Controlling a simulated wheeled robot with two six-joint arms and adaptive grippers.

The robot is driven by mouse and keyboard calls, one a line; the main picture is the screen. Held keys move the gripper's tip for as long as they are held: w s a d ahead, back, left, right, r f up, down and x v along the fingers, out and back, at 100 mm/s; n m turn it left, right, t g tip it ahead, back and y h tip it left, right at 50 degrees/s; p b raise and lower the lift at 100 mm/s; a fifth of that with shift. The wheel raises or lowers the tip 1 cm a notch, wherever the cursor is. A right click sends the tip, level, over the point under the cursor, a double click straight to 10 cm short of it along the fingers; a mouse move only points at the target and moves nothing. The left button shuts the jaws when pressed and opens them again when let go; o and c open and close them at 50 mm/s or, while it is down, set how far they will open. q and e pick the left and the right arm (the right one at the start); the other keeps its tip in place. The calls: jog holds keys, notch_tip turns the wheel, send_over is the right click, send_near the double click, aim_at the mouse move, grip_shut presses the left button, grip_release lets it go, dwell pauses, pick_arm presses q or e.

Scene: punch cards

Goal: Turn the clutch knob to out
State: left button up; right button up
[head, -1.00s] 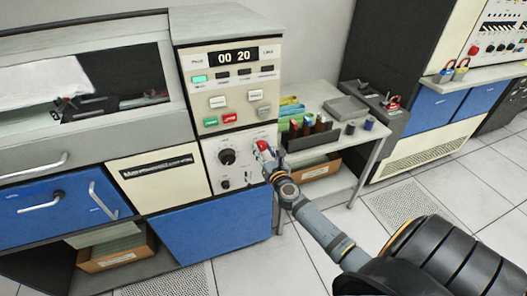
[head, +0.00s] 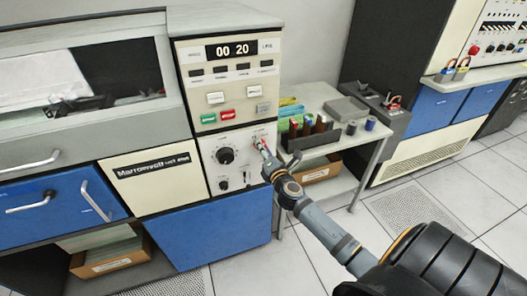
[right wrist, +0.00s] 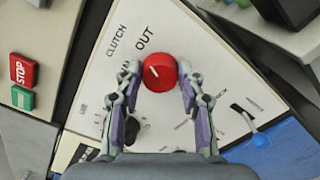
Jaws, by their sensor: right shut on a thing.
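The clutch knob is red and round with a white pointer line. In the right wrist view the knob (right wrist: 161,74) sits on the pale panel under the labels CLUTCH, IN and OUT. Its pointer line slants to the upper left, between IN and OUT. My right gripper (right wrist: 161,77) has a finger on each side of the knob and is shut on it. In the head view my right gripper (head: 264,147) reaches the right side of the control panel (head: 241,144) and mostly hides the knob. My left gripper is not in view.
A black dial (head: 226,155) sits left of the gripper on the same panel. Green (head: 208,118) and red (head: 228,115) buttons are above it; the red one reads STOP in the wrist view. A side table (head: 345,145) with a dark card holder (head: 312,137) stands close on the right.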

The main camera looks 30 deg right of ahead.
jog(key=shift+m, duration=0.6)
jog(key=o, duration=1.1)
jog(key=shift+o, duration=0.2)
jog(key=v, duration=1.2)
jog(key=shift+f, duration=0.1)
